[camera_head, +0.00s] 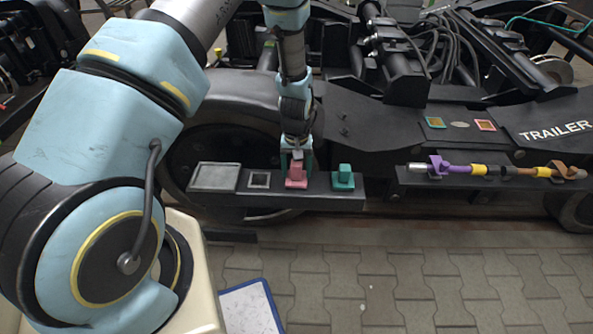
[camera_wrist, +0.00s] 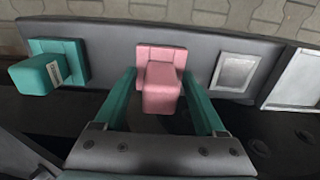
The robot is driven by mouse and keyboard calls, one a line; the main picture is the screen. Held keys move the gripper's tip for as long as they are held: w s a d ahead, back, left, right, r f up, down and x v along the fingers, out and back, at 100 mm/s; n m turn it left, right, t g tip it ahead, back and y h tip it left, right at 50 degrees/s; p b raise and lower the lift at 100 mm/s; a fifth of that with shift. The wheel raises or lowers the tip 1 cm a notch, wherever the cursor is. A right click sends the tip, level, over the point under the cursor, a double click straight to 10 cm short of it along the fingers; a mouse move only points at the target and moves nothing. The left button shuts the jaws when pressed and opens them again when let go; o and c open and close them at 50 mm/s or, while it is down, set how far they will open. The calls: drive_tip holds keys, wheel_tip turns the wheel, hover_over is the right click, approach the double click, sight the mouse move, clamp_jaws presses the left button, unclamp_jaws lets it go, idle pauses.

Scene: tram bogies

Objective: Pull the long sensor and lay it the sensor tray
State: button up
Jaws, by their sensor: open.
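A pink sensor block (camera_head: 297,177) stands on a dark ledge and also shows in the wrist view (camera_wrist: 161,88). A teal sensor block (camera_head: 343,177) stands to its right, at the left of the wrist view (camera_wrist: 45,72). I cannot tell which one is the long sensor. My gripper (camera_head: 297,163) is at the pink block from above. In the wrist view my gripper (camera_wrist: 158,76) is open, with one teal finger on each side of the pink block. Finger contact is unclear. A shallow grey tray (camera_head: 213,177), apparently the sensor tray, lies empty at the ledge's left end.
A small square light-grey pad or recess (camera_head: 258,180) sits between the tray and the pink block. A purple, yellow and brown rod (camera_head: 490,170) lies on another ledge at right. The black bogie frame (camera_head: 370,125) rises behind. Paved floor (camera_head: 420,290) is open in front.

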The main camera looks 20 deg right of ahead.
drive_tip(key=shift+c, duration=0.4)
clamp_jaws()
drive_tip(key=shift+r, duration=0.15)
idle(0.4)
drive_tip(key=shift+r+p, duration=2.2)
drive_tip(key=shift+r, duration=0.7)
